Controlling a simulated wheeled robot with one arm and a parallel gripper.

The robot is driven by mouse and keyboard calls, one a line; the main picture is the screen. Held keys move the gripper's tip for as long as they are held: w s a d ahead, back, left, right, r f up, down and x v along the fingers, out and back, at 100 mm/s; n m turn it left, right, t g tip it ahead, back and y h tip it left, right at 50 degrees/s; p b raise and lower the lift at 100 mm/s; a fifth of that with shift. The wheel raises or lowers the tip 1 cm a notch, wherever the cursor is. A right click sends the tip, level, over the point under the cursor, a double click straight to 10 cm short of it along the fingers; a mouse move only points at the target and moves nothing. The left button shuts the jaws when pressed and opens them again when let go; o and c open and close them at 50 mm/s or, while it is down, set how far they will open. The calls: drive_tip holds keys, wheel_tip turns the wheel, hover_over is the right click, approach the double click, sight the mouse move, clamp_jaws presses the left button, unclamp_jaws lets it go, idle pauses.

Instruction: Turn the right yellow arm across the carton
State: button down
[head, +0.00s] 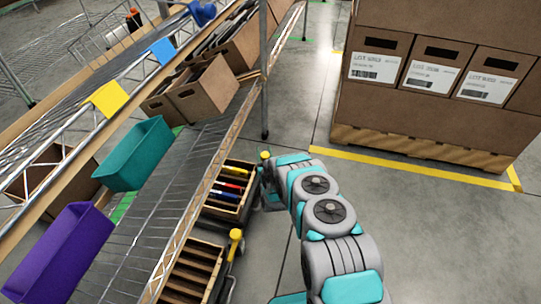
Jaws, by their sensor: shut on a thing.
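A wooden carton (206,211) on the lower shelf level holds several coloured items, red, yellow and blue. A yellow-tipped arm (265,155) stands near its right side, and my gripper (266,172) is at it, shut on it. The fingers are small and dark here, so the exact grip is hard to make out. A second yellow-tipped arm (236,236) stands upright, nearer, beside a second wooden carton (208,250) with slats. My gripper is apart from this one.
A metal wire rack runs along the left, with a purple bin (62,252), a teal bin (133,154) and cardboard boxes (203,92). A rack post (264,75) stands just beyond my gripper. Large labelled boxes (437,70) sit on a pallet at the right. The floor between is clear.

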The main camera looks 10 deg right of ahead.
drive_tip(key=shift+d, duration=0.1)
drive_tip(key=shift+c, duration=1.4)
unclamp_jaws()
drive_tip(key=shift+s, duration=0.1)
